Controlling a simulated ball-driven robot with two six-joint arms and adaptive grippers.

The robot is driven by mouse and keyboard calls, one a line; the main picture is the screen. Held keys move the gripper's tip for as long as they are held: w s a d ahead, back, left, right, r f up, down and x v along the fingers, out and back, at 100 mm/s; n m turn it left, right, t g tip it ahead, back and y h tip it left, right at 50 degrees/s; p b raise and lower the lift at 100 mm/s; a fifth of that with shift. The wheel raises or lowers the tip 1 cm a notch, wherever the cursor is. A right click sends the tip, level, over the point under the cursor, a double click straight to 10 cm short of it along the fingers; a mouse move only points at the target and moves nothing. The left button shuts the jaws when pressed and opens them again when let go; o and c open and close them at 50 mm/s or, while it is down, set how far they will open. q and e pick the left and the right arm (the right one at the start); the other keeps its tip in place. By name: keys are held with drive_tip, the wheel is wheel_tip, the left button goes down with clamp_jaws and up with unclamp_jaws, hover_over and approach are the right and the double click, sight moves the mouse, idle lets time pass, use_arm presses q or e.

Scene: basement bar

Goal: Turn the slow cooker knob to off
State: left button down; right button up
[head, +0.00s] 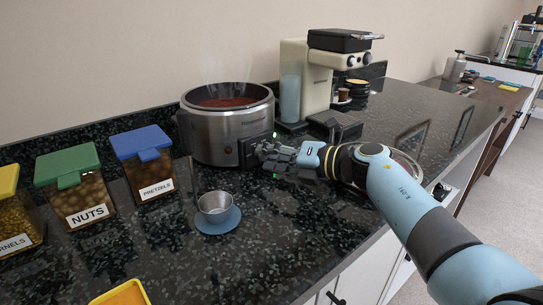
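The slow cooker (215,136) is a round steel pot with dark side handles. It stands at the back of the counter against the wall, open, with red food inside and steam rising. A small red light (228,150) shows on its front. My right gripper (262,152) reaches in from the right, with its fingertips at the dark panel on the cooker's front right. I cannot make out the knob; the gripper covers part of that area. Whether the fingers touch or hold anything is too small to tell. My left gripper is out of view.
A metal cup (214,203) on a blue saucer (218,224) stands in front of the cooker. Lidded NUTS (80,195) and PRETZELS (145,165) boxes stand left. A coffee machine (318,80) stands behind my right arm. A glass-like round dish lies partly behind that arm.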

clamp_jaws()
drive_tip(key=shift+r+n+h+p, duration=0.2)
drive_tip(key=shift+n+h+p, duration=0.4)
drive_tip(key=shift+n+p, duration=0.55)
drive_tip(key=shift+s+a+n+h+p, duration=0.1)
drive_tip(key=shift+a+n+h+p, duration=0.05)
drive_tip(key=shift+n+h+p, duration=0.45)
drive_tip(key=shift+n+t+h+p, duration=0.4)
drive_tip(key=shift+n+p, duration=0.2)
drive_tip(key=shift+n, duration=0.15)
drive_tip(key=shift+f, duration=0.1)
